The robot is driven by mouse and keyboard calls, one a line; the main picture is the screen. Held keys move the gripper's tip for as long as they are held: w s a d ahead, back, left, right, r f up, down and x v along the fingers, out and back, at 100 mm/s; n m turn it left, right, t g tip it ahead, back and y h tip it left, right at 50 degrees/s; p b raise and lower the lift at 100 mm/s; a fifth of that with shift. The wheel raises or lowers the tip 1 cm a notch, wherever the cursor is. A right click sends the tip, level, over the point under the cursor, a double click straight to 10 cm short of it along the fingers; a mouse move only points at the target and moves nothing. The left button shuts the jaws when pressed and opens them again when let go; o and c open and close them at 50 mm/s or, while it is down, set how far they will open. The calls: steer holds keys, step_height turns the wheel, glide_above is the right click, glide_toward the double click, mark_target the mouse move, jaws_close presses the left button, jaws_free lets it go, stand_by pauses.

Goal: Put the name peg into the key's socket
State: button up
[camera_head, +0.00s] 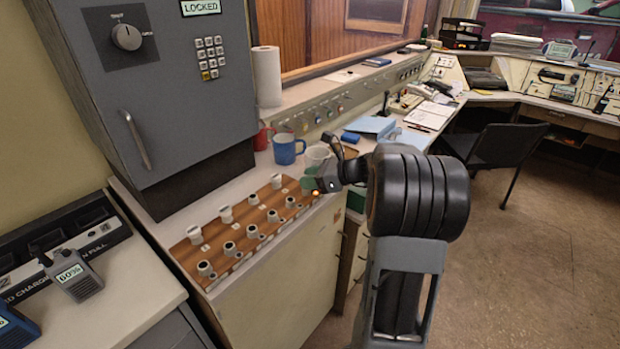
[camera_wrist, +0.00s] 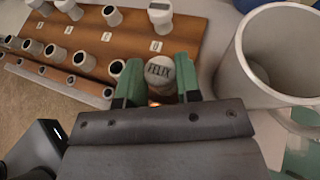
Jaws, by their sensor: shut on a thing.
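My gripper (camera_head: 309,187) has green fingers and is at the right end of the wooden peg board (camera_head: 212,228). In the wrist view my gripper (camera_wrist: 158,84) is shut on a pale round peg (camera_wrist: 160,70) with its top marked FELIX. The board (camera_wrist: 187,42) also shows there, with several white sockets with dark holes, such as one socket (camera_wrist: 83,62), and small number labels. Some raised white pegs (camera_head: 226,214) stand in the back row. I cannot make out a key, and the peg's lower end is hidden.
A white mug (camera_wrist: 250,62) stands close beside my gripper; a blue mug (camera_head: 288,149) and a red mug (camera_head: 262,137) stand behind the board. A grey cabinet (camera_head: 180,110) marked LOCKED rises at the back left. A radio (camera_head: 76,275) sits at the charger on the left.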

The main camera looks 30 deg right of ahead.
steer(key=shift+f, duration=0.7)
stand_by(1.3)
steer(key=o, duration=1)
steer(key=shift+r, duration=0.1)
steer(key=shift+r+p, duration=2.7)
steer(key=shift+r, duration=0.3)
